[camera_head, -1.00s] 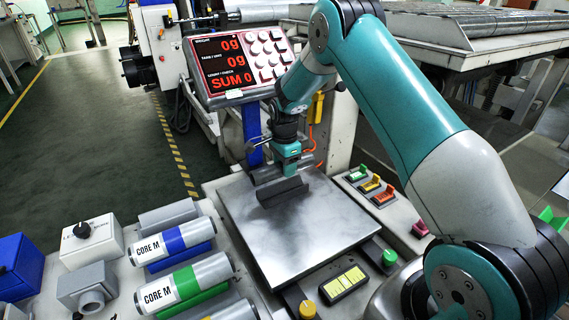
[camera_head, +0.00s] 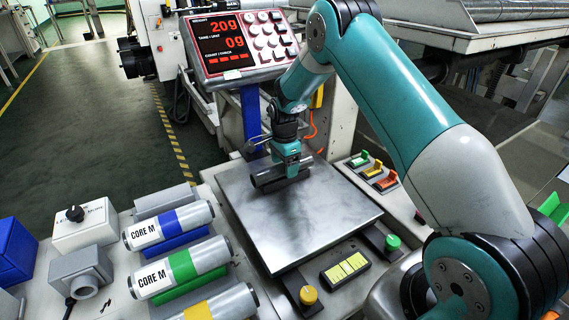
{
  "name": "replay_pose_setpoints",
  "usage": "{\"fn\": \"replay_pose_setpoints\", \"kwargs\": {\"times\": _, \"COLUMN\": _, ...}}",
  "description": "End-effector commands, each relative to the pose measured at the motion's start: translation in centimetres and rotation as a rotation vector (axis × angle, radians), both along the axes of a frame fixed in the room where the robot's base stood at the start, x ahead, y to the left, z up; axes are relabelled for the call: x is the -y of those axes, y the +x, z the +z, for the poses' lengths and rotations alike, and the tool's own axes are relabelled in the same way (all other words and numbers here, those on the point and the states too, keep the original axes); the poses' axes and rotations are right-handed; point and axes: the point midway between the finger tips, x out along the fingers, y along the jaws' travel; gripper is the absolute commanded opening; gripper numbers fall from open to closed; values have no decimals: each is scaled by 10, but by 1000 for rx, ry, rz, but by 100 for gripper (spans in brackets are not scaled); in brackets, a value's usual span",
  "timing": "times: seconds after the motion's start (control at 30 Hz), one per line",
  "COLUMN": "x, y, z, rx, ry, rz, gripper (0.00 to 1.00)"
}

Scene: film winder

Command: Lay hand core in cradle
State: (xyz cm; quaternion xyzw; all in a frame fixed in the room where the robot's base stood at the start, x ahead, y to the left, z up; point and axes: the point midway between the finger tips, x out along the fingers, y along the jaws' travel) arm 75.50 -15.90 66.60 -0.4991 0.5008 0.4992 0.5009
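My gripper (camera_head: 287,168) is over the back part of the metal scale plate, its fingers down at a short grey core (camera_head: 268,178). The gripper appears shut on this core.
Several cores labelled CORE M, one with a blue band (camera_head: 172,224) and one with a green band (camera_head: 180,266), lie at the lower left. Coloured switches (camera_head: 372,172) stand right of the plate, and a yellow knob (camera_head: 308,295) in front. The plate's front half is clear.

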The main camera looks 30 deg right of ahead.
Motion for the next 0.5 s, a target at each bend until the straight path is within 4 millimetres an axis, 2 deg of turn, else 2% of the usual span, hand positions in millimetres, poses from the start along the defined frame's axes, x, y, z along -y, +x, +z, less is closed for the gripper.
{"fn": "replay_pose_setpoints", "kwargs": {"times": 0.17, "x": 0, "y": 0, "z": 2, "rx": 0, "ry": 0, "rz": 0, "gripper": 77}}
{"fn": "replay_pose_setpoints", "kwargs": {"times": 0.27, "x": 0, "y": 1, "z": 13, "rx": 3, "ry": 0, "rz": 0, "gripper": 77}}
{"fn": "replay_pose_setpoints", "kwargs": {"times": 0.37, "x": 0, "y": 1, "z": 31, "rx": 4, "ry": 0, "rz": 0, "gripper": 77}}
{"fn": "replay_pose_setpoints", "kwargs": {"times": 0.5, "x": 0, "y": 1, "z": 67, "rx": 5, "ry": -1, "rz": 0, "gripper": 77}}
